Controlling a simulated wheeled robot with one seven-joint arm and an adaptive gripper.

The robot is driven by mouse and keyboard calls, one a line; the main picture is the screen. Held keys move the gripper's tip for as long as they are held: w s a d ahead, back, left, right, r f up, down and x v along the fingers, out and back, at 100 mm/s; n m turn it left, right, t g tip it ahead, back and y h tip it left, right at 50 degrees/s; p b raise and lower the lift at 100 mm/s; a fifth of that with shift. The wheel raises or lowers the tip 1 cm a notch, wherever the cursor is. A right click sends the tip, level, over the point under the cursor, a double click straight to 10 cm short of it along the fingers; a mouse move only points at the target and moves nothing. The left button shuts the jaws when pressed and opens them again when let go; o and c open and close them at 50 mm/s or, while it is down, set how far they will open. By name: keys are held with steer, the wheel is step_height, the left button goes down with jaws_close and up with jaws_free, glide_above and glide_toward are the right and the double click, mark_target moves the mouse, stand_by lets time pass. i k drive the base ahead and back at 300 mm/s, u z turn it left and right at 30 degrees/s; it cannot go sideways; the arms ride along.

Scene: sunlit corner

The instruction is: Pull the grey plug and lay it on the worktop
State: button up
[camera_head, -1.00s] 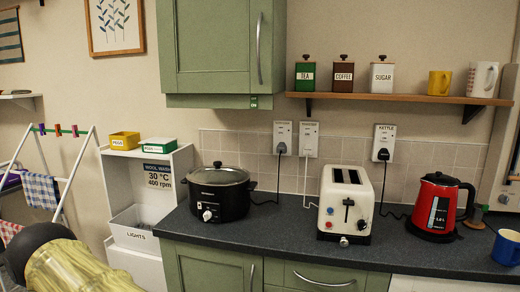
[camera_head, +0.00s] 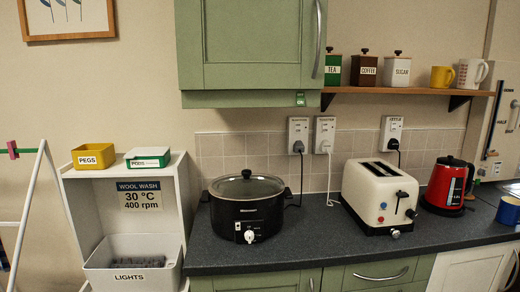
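A dark grey plug (camera_head: 298,147) sits in the left wall socket (camera_head: 298,129) above the worktop. Its dark cord hangs down behind the black slow cooker (camera_head: 247,209). A white plug (camera_head: 325,147) with a white cord is in the middle socket (camera_head: 325,128). A black plug (camera_head: 393,145) is in the right socket (camera_head: 391,127), labelled for the kettle. The labels on the other two sockets are too small to read surely. The dark worktop (camera_head: 310,239) runs below the sockets. My gripper is not in view.
A white toaster (camera_head: 380,196), a red kettle (camera_head: 447,186) and a blue mug (camera_head: 508,211) stand on the worktop's right. A green cupboard (camera_head: 250,45) and a shelf (camera_head: 410,91) overhang it. Some bare worktop lies between cooker and toaster. A white storage unit (camera_head: 75,204) stands left.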

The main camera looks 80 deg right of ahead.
mark_target(298, 146)
steer(key=z, duration=0.05)
steer(key=i, duration=0.4)
steer(key=z, duration=3.05)
